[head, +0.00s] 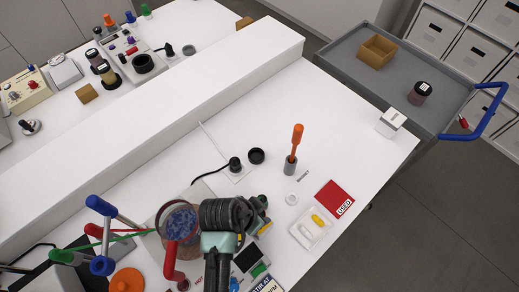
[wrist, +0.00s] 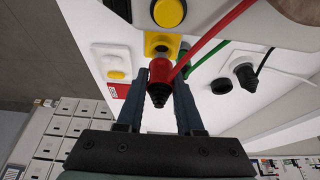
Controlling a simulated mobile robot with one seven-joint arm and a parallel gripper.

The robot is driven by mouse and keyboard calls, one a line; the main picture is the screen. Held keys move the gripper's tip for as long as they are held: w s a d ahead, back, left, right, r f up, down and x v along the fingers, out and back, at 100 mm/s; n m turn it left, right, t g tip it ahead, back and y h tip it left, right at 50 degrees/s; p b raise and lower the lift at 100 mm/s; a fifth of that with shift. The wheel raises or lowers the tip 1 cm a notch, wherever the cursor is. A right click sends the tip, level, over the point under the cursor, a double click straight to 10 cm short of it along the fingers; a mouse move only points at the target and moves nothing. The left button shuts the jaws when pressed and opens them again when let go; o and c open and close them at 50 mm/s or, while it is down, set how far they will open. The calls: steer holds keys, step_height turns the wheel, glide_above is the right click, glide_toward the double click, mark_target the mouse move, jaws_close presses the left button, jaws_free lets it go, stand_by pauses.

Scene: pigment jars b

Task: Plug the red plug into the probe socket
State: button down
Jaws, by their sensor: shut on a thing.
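My gripper (wrist: 158,68) is shut on the red plug (wrist: 160,72), which sits between its two dark fingers in the wrist view. The plug has a black end toward the camera, and a red cable runs past it to the upper right. A yellow square piece with a grey round part (wrist: 161,42), which looks like the socket, lies just beyond the plug. I cannot tell whether the plug touches or enters it. In the head view my gripper (head: 257,215) is over the front of the white table, and its wrist hides the plug. A yellow piece (head: 265,228) shows beside it.
A glass bowl with blue contents (head: 181,222) stands left of my arm, near red, green and blue upright rods. A black plug (head: 235,164), an orange-handled tool (head: 294,145) and a white tray with a yellow piece (head: 311,228) are nearby. A green cable (wrist: 205,60) runs close to the plug.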

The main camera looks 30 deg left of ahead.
steer(key=shift+f+b, duration=0.7)
steer(key=shift+f, duration=0.3)
steer(key=shift+c, duration=2.3)
jaws_free()
steer(key=shift+r, duration=0.1)
steer(key=b+v, duration=0.1)
steer(key=v, duration=1.1)
steer(key=shift+r+b, duration=0.35)
steer(key=shift+r, duration=0.05)
